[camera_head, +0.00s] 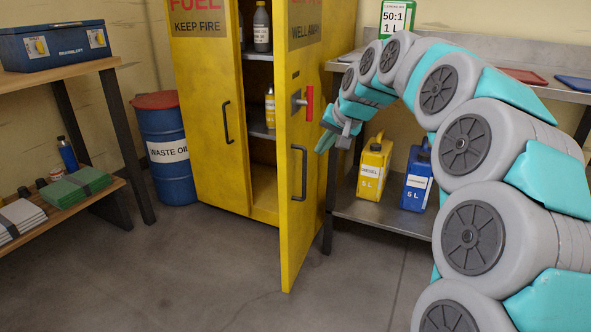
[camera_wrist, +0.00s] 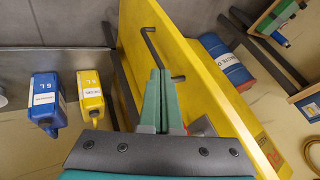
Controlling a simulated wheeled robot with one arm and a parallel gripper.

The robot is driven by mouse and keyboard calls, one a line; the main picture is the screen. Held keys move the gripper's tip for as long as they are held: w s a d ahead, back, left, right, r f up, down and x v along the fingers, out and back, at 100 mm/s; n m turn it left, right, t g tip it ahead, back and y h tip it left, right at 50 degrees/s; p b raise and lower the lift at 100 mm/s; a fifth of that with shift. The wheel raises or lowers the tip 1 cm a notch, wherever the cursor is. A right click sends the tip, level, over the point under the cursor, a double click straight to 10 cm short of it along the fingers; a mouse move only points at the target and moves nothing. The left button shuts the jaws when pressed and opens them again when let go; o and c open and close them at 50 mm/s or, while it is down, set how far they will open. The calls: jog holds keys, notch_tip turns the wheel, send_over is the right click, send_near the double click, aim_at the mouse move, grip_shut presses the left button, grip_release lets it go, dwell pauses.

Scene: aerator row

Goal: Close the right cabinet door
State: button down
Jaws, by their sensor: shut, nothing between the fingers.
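The right cabinet door (camera_head: 288,190) of the yellow fuel cabinet stands open, swung out towards me, with its outer face turned to the right. A black bar handle (camera_head: 299,172) and a red latch lever (camera_head: 309,103) sit on that face. My gripper (camera_head: 326,142) is on the outer side of the door, close to it. In the wrist view my gripper (camera_wrist: 160,74) is shut and empty, its green fingers in front of the yellow door panel (camera_wrist: 200,70), beside the black handle (camera_wrist: 149,38). I cannot tell whether they touch the door.
The left cabinet door (camera_head: 212,120) is shut. Bottles stand inside on the shelf (camera_head: 260,130). A blue waste oil drum (camera_head: 171,175) is at left. A metal bench (camera_head: 400,215) holds a yellow can (camera_head: 373,170) and a blue can (camera_head: 416,180) at right. The floor in front is clear.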

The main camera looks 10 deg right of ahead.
send_near(289, 170)
notch_tip(289, 170, down, 4)
jog(key=d, duration=0.2)
jog(key=shift+w+a+r, duration=0.2)
jog(key=shift+w+a, duration=1)
jog(key=shift+a, duration=0.3)
